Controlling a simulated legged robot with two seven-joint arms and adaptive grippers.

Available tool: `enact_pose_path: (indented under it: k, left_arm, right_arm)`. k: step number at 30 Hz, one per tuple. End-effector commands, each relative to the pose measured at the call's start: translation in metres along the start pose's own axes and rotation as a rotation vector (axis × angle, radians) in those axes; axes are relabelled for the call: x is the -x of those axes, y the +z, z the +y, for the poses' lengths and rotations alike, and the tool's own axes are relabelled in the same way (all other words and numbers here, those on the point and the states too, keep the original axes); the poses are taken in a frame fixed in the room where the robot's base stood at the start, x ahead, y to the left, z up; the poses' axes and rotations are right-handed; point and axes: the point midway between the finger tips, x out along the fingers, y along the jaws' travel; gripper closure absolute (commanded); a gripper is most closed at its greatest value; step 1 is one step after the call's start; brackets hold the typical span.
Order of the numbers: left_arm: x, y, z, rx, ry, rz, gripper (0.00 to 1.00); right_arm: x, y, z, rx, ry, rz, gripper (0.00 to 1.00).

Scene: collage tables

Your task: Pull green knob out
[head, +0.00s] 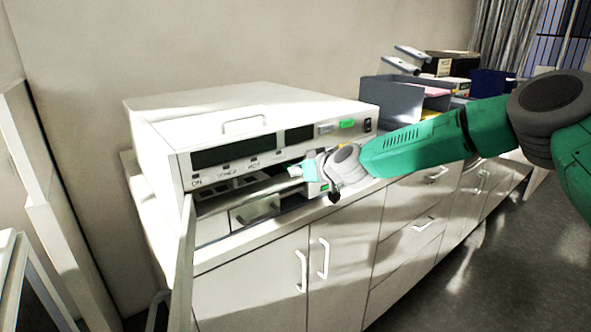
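A white machine (250,112) with dark display windows stands on the counter. A bright green piece (347,123) sits on its upper front panel, right of a grey button. A second, smaller green piece (325,187) shows low at the right of the front opening, close to my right gripper. I cannot tell which of them is the knob. My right gripper (308,172) is at the right end of the opening, below the display. Its fingers are small and partly hidden by the wrist, so its opening and any contact are unclear. My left gripper is out of view.
A narrow panel (181,268) stands open at the machine's left front. White cabinets (255,285) with handles are below the counter. Grey trays (391,103) and boxes stand to the right, behind my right arm. Open floor (470,270) lies at the right.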

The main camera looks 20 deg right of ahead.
Motion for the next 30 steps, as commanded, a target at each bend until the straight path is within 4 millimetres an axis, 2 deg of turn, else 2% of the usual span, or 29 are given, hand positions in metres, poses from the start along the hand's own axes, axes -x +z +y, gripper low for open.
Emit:
enact_pose_path:
  k: [21,30]
  left_arm:
    - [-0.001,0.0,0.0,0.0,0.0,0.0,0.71]
    - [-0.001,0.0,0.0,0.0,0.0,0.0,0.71]
  right_arm:
    - [0.021,0.009,0.002,-0.001,0.001,0.001,1.0]
    - [0.023,0.009,0.001,-0.001,0.001,0.001,1.0]
